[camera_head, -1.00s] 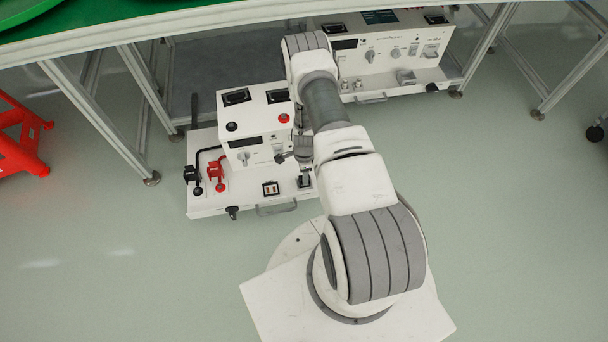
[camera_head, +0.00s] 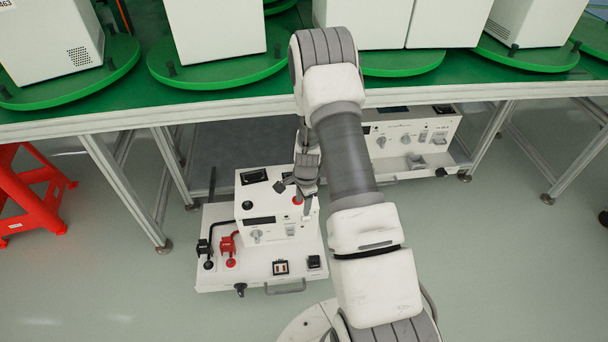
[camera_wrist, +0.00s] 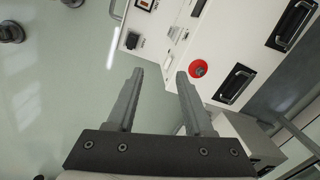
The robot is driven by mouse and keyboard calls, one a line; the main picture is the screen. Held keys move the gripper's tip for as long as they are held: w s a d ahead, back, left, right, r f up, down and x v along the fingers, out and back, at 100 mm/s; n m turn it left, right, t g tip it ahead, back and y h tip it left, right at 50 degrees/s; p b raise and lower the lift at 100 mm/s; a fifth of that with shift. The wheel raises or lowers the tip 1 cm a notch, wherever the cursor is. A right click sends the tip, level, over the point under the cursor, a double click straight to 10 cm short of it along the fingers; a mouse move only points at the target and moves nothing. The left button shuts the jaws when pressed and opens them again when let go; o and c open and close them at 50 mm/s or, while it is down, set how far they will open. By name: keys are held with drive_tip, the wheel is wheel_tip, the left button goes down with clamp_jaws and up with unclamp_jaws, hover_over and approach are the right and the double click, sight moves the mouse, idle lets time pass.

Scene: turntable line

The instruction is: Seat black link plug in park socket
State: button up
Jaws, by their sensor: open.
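The black link plug (camera_head: 203,248) sits at the left of the white tray of the nearer instrument, with a black cable running back from it. A red plug (camera_head: 227,243) stands just right of it. A black socket-like block (camera_head: 314,262) is at the tray's front right; I cannot tell whether it is the park socket. It also seems to show in the wrist view (camera_wrist: 133,41). My gripper (camera_head: 293,189) is over the instrument's top right, near the red button. In the wrist view my gripper (camera_wrist: 159,77) is open and empty, apart from both plugs, which are out of that view.
The white instrument box (camera_head: 270,216) carries a red button (camera_wrist: 198,68) and black handles. A rocker switch (camera_head: 280,267) is on the tray. A green-topped table (camera_head: 120,112) overhangs behind. A second instrument (camera_head: 412,135) stands right, a red stool (camera_head: 30,190) left. Floor in front is clear.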

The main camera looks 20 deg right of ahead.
drive_tip(key=s+a+r+n+t, duration=0.1)
drive_tip(key=a+r+n, duration=0.15)
drive_tip(key=r, duration=0.75)
drive_tip(key=s+a+r+n, duration=0.1)
drive_tip(key=a+r+n, duration=0.15)
drive_tip(key=r, duration=0.75)
drive_tip(key=s+a+r+n+t, duration=0.1)
drive_tip(key=s+a+r+n, duration=0.15)
drive_tip(key=r, duration=0.75)
drive_tip(key=s+a+r+n+t, duration=0.1)
drive_tip(key=s+r+n, duration=0.4)
drive_tip(key=s, duration=0.5)
drive_tip(key=s+a+r+n+t, duration=0.1)
drive_tip(key=s+a+r+n, duration=0.1)
drive_tip(key=s+r+n, duration=0.3)
drive_tip(key=s+r, duration=0.3)
drive_tip(key=s, duration=0.2)
drive_tip(key=shift+r+t, duration=0.2)
drive_tip(key=shift+t, duration=0.1)
drive_tip(key=shift+a+r, duration=0.1)
drive_tip(key=shift+r, duration=0.05)
wheel_tip(320, 180, up, 24)
drive_tip(key=p, duration=2.4)
drive_tip(key=shift+f, duration=0.2)
